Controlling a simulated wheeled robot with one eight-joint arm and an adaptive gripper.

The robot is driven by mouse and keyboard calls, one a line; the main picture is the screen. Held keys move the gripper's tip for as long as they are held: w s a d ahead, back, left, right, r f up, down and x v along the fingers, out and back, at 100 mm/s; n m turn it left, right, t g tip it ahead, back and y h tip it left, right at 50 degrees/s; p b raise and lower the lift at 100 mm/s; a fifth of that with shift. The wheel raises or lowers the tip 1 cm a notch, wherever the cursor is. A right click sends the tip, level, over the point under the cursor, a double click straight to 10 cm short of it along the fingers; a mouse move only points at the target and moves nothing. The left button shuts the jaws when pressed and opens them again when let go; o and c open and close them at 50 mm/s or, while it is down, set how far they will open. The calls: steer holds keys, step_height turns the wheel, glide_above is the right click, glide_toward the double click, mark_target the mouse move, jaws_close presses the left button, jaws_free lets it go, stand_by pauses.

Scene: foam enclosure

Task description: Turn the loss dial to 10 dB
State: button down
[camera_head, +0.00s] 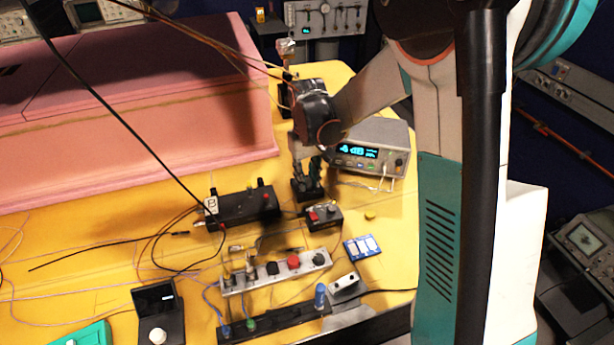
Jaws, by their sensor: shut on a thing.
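My gripper (307,172) points down over a small dark box (306,194) on the yellow table, just left of a bench instrument with a lit cyan display. Its dark fingers are shut at the top of this box, on what appears to be the loss dial. The dial itself is hidden by the fingers, and its scale and setting are too small to read.
The instrument (378,158) stands close right of my gripper. A black box marked B (247,207) and a small box with a red button (323,218) are in front. A grey strip with knobs (274,272) lies nearer. Pink foam (130,160) rises left. Loose cables cross the yellow table (110,262).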

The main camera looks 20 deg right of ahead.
mark_target(307, 180)
steer(key=m, duration=0.5)
steer(key=shift+m, duration=0.3)
stand_by(0.4)
steer(key=c, duration=1.4)
jaws_free()
steer(key=shift+o, duration=0.2)
step_height(307, 180, up, 12)
